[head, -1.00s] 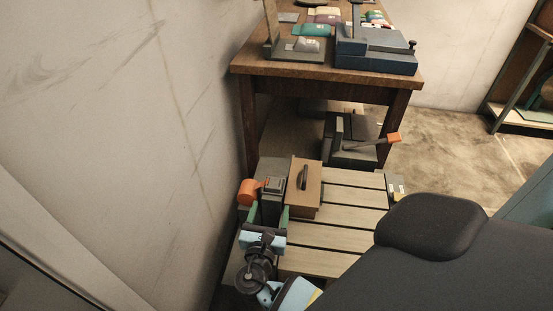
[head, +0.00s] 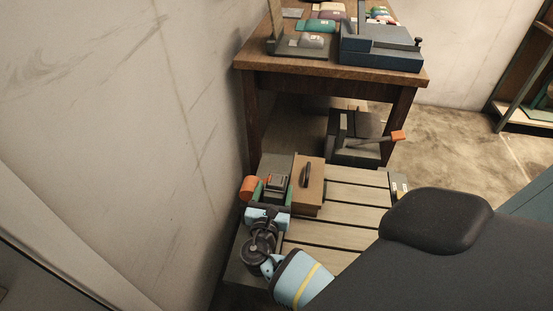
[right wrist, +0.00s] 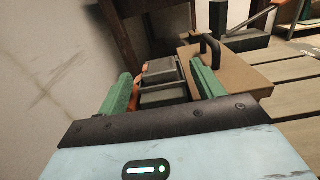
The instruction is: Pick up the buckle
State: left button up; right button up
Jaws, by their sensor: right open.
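The buckle, as far as I can tell, is the dark grey block-like metal piece (head: 277,182) at the left end of the slatted pallet, beside the wall. In the right wrist view the grey piece (right wrist: 163,88) shows between my green fingers. My right gripper (head: 272,190) is open, with one finger on each side of it. Whether the fingers touch it I cannot tell. Its lower part is hidden by the gripper body. My left gripper is not in view.
A brown box with a dark handle (head: 309,190) stands close to the right of the gripper. An orange cylinder (head: 250,188) is at its left, near the wall. A wooden table (head: 330,80) stands behind.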

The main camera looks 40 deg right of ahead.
aim_at(275, 184)
jog(key=shift+x, duration=1.55)
jog(key=c, duration=1.1)
